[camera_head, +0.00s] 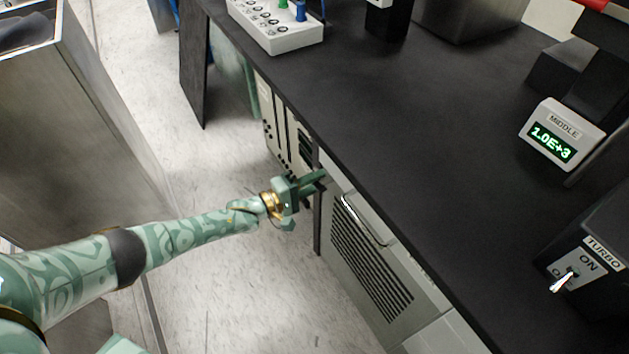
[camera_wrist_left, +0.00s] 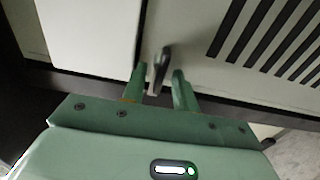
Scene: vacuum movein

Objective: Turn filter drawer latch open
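My left gripper (camera_head: 318,178) reaches to the cabinet front under the bench edge. In the left wrist view its two green fingers (camera_wrist_left: 159,92) stand apart on either side of a small dark latch lever (camera_wrist_left: 160,68). The lever points toward the gripper, and narrow gaps seem to show beside it. It sits near the edge of a pale panel with black slots (camera_wrist_left: 262,38), beside a dark seam and a plain white panel (camera_wrist_left: 92,32). The latch is not discernible in the head view, where the gripper covers that spot. My right gripper is not in view.
Rack units (camera_head: 283,125) stand behind. A "MIDDLE" display (camera_head: 562,135) and "TURBO" switch box (camera_head: 590,265) are on the bench.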

